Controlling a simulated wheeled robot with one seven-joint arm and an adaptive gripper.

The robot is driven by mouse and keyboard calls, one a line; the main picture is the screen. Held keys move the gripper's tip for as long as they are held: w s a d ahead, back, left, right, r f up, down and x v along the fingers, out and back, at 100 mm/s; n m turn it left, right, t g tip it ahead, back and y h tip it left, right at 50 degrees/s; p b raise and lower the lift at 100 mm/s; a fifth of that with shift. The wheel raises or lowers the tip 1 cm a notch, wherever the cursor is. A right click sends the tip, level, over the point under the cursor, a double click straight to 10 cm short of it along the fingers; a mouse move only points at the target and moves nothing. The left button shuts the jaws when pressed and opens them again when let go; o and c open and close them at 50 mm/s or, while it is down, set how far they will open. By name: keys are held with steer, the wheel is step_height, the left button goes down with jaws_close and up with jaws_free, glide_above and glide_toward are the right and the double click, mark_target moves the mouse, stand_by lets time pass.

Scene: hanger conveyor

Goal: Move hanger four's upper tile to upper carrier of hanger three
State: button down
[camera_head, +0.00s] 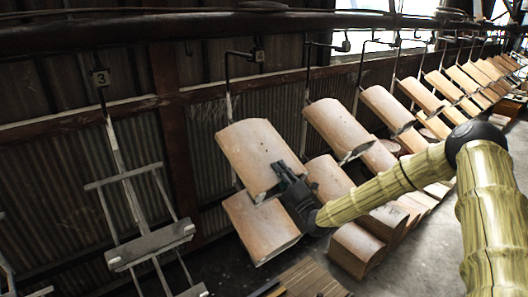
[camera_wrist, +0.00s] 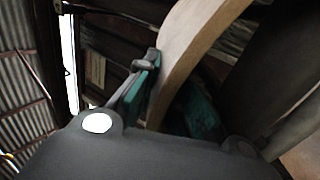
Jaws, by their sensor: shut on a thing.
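The upper tile (camera_head: 250,150) of hanger four is a tan, curved clay tile. It leans on its hanger above the lower tile (camera_head: 262,228), which it partly overlaps in the head view. My gripper (camera_head: 282,175) is shut on the upper tile's lower right edge. In the wrist view the tile's curved edge (camera_wrist: 190,45) passes between the green-padded fingers of my gripper (camera_wrist: 170,97). Hanger three (camera_head: 118,150), with a "3" plate (camera_head: 99,78), stands to the left and bears no tile.
Several more hangers with tiles (camera_head: 340,128) run back to the right. Stacked tiles and blocks (camera_head: 357,248) stand on the floor, with a slatted wooden surface (camera_head: 312,281) in front. A dark overhead rail (camera_head: 180,33) crosses the top. Space around hanger three looks clear.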

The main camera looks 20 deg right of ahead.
steer(key=shift+r, duration=0.45)
steer(key=shift+s+d+r+p, duration=0.15)
steer(key=shift+s+r+p, duration=0.25)
steer(key=shift+r, duration=0.25)
steer(key=shift+s+d+r+p, duration=0.15)
steer(key=shift+s+r+p, duration=0.15)
steer(key=shift+r+p, duration=0.25)
steer(key=shift+s+d+r+p, duration=0.15)
steer(key=shift+s+r+p, duration=0.2)
steer(key=shift+r, duration=0.35)
